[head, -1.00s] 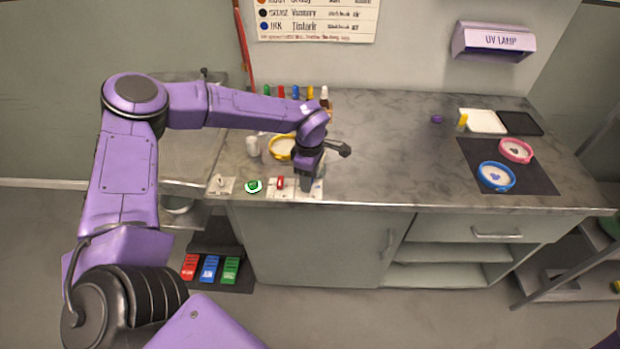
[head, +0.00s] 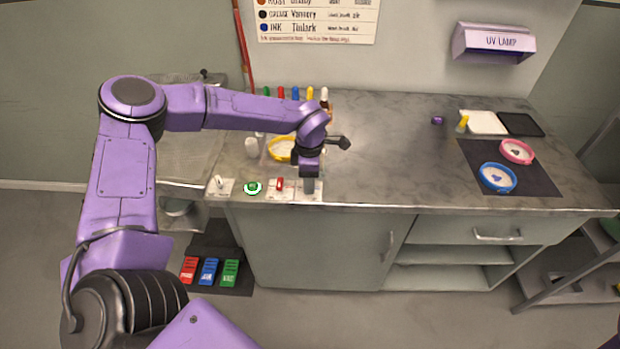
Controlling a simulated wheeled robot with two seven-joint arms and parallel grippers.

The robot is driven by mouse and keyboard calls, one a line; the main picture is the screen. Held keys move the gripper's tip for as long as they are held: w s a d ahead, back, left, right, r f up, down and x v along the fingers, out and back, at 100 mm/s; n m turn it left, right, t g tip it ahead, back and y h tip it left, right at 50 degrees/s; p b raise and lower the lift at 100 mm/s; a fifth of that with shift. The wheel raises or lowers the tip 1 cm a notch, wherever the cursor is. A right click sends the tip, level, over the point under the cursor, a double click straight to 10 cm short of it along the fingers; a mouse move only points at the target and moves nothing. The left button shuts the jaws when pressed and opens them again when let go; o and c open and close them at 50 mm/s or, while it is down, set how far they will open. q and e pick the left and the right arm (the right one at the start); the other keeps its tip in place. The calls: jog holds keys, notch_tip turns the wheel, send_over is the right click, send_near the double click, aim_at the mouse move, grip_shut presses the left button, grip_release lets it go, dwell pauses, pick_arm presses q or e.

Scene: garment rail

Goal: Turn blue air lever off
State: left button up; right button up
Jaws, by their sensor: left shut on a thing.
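My left gripper (head: 309,187) reaches down over the right end of a row of small controls along the counter's front edge. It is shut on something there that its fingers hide. The blue air lever itself cannot be made out; the gripper covers the rightmost white plate (head: 300,196). A red lever (head: 280,184) stands on the white plate just left of the gripper. A round green control (head: 253,188) and a pale switch on a plate (head: 220,186) lie further left. My right gripper is not in view.
A yellow-rimmed dish (head: 281,149) and several coloured bottles stand behind my left arm. Red, blue and green pedals (head: 209,270) lie on the floor mat. Blue (head: 497,178) and pink (head: 517,152) round frames lie on a dark mat at right. The counter's middle (head: 400,150) is clear.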

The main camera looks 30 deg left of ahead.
pick_arm(q)
jog(key=shift+s+f, duration=0.15)
jog(key=shift+f, duration=0.05)
jog(key=o, duration=0.8)
jog(key=shift+c, duration=0.2)
jog(key=o, duration=0.3)
jog(key=shift+a, duration=0.2)
jog(key=shift+d+r, duration=0.1)
jog(key=shift+r, duration=0.35)
notch_tip(320, 180, up, 10)
jog(key=b, duration=0.1)
jog(key=shift+f+b, duration=0.15)
jog(key=shift+b, duration=0.25)
